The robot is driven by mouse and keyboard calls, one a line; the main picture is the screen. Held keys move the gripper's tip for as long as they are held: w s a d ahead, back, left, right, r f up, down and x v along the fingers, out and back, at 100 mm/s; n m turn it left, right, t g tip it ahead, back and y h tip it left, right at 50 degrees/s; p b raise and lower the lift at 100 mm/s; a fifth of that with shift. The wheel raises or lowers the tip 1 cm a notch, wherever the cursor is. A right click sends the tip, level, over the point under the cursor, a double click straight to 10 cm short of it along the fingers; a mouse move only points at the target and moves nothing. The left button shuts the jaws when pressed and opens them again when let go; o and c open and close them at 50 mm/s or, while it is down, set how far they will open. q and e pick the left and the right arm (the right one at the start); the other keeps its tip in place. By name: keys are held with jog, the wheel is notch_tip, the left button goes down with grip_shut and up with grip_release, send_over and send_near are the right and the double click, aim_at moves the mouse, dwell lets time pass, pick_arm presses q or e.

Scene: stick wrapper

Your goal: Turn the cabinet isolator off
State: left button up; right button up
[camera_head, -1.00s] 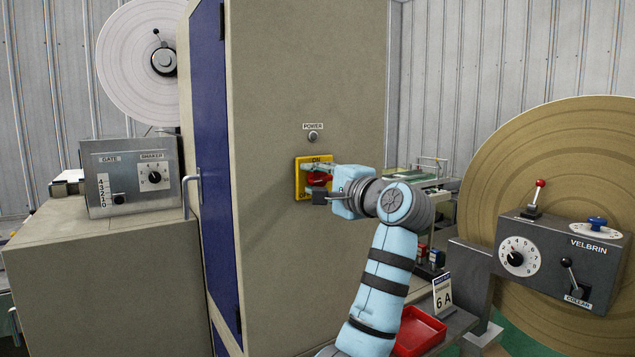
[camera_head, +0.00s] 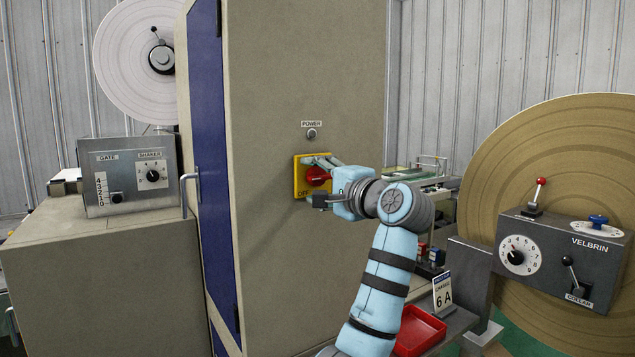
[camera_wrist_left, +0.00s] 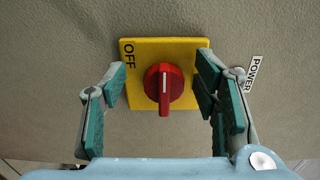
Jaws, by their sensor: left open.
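The cabinet isolator is a red knob (camera_head: 318,176) on a yellow plate (camera_head: 298,176) on the cabinet's beige side. In the left wrist view the knob (camera_wrist_left: 164,88) sits in the middle of the plate (camera_wrist_left: 140,50). Its handle lies along the picture's vertical, which is level in the head view, with its white mark toward the top. "OFF" shows at the plate's upper left there and at its lower left in the head view. My left gripper (camera_head: 319,180) is open, its fingers on either side of the knob and apart from it. My right gripper is out of view.
A small POWER lamp (camera_head: 311,133) sits above the isolator. A grey VELBRIN control box (camera_head: 556,262) stands at the right before a large brown disc (camera_head: 480,190). A red tray (camera_head: 425,325) lies low near my arm. A GATE and SHAKER panel (camera_head: 128,177) stands left.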

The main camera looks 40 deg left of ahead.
pick_arm(q)
jog(key=shift+s+d+r, duration=0.15)
jog(key=shift+s+d, duration=0.1)
jog(key=shift+d, duration=0.05)
jog(key=v, duration=1.1)
jog(key=shift+d, duration=0.2)
jog(key=shift+w, duration=0.1)
